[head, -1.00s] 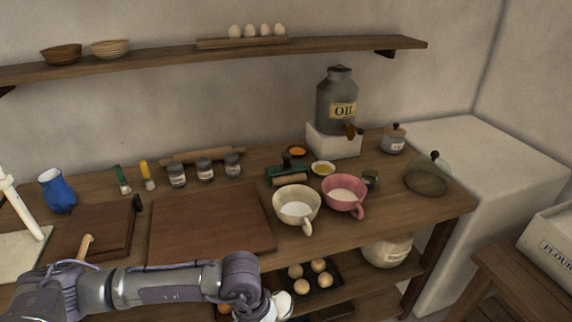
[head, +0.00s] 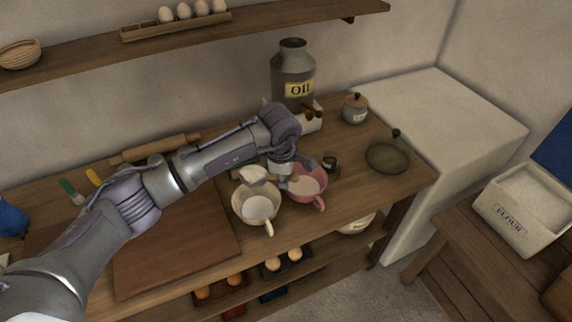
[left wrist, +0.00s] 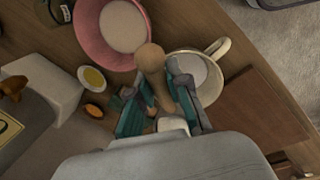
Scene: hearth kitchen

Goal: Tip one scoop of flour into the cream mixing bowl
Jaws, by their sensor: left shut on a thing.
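The cream mixing bowl (head: 243,210) stands on the table with white contents; it also shows in the left wrist view (left wrist: 222,48). My left gripper (head: 282,170) is above the gap between it and the pink bowl. It is shut on a scoop (head: 254,175), whose pale head hangs over the cream bowl's back rim. The scoop's wooden handle (left wrist: 150,60) shows between the fingers in the left wrist view and points toward the pink bowl. What the scoop's head holds is unclear. The flour crate (head: 511,229) stands on a stool at the right. My right gripper is not in view.
The pink bowl (head: 317,197) stands close beside the cream bowl, with pale contents. The oil can (head: 293,75) stands behind on a white block. A wooden board (head: 180,250) lies to the left. A dark glass dome (head: 388,157) is at the table's right end.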

